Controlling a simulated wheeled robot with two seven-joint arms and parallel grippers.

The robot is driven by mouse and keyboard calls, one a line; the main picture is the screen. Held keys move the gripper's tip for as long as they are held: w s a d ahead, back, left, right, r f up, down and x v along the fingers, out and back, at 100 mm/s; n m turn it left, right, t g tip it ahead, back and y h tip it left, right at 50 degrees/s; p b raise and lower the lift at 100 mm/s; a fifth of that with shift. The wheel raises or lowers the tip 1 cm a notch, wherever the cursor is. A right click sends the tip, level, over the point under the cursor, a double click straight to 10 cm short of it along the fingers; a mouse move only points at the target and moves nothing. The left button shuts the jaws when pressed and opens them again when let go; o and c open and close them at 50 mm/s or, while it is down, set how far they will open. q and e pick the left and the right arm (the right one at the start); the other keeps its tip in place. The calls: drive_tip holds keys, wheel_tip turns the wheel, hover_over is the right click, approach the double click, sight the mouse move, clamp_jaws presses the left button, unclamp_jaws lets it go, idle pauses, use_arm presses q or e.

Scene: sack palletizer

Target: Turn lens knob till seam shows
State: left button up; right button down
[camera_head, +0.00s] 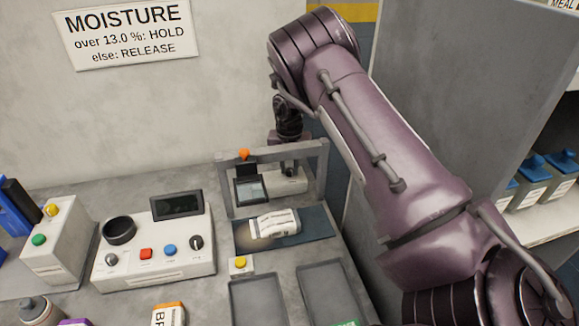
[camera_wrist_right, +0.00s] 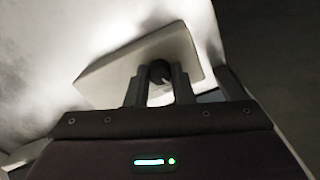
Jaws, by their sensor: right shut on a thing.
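A grey frame (camera_head: 318,158) stands over a dark blue bed (camera_head: 318,222) on the bench. A small white printed sack (camera_head: 274,223) lies on the bed, with a warm light patch at its left end. A small screen (camera_head: 250,190) showing a pale picture stands beside a white box (camera_head: 291,184) behind the sack. My right gripper (camera_head: 288,166) is at this box. In the right wrist view its two fingers (camera_wrist_right: 159,84) are shut on a dark round knob (camera_wrist_right: 160,70) with a pale mark. A seam on the screen cannot be made out. My left gripper is out of view.
A white moisture meter (camera_head: 155,262) with a cup, buttons and knobs stands to the left. A yellow button box (camera_head: 240,264) and dark trays (camera_head: 258,303) are in front. A grey partition (camera_head: 455,95) rises at the right, with shelved blue-lidded containers (camera_head: 535,167) beyond.

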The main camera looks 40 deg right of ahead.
sight(289, 169)
drive_tip(key=shift+m, duration=0.9)
drive_tip(key=c, duration=1.3)
unclamp_jaws()
drive_tip(key=shift+o, duration=0.2)
drive_tip(key=shift+r+b, duration=0.9)
drive_tip(key=shift+r, duration=3.05)
